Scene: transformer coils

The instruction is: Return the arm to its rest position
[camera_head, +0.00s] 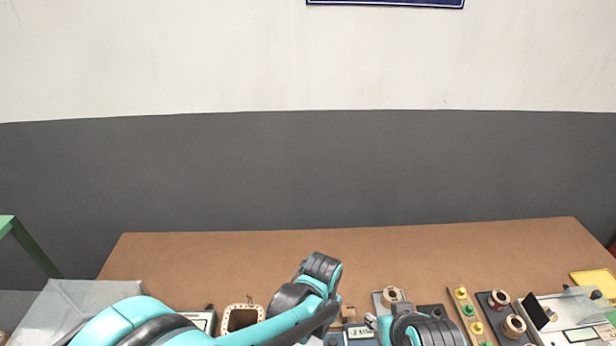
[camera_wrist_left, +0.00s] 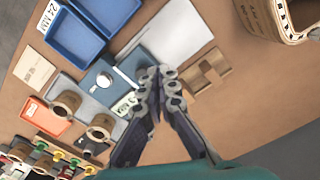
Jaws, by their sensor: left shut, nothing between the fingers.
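My left gripper (camera_wrist_left: 160,76) is shut and empty in the left wrist view. Its linked dark fingers meet above the bench, over the edge of a blue-grey gauge block with a small display (camera_wrist_left: 108,86). My left arm (camera_head: 300,305) comes in from the left in the head view, bent at a dark joint above the bench's front part. The left gripper itself does not show in the head view. Another teal and black arm part of mine (camera_head: 425,330) stands at the bottom edge. The right gripper is not seen in either view.
The brown bench (camera_head: 350,250) is clear along its back. Copper coils (camera_wrist_left: 102,127), blue bins (camera_wrist_left: 75,38), a white plate (camera_wrist_left: 175,45), a tan notched piece (camera_wrist_left: 208,72) and a wooden coil frame (camera_wrist_left: 280,18) lie around. A clear box (camera_head: 75,305) stands at the left.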

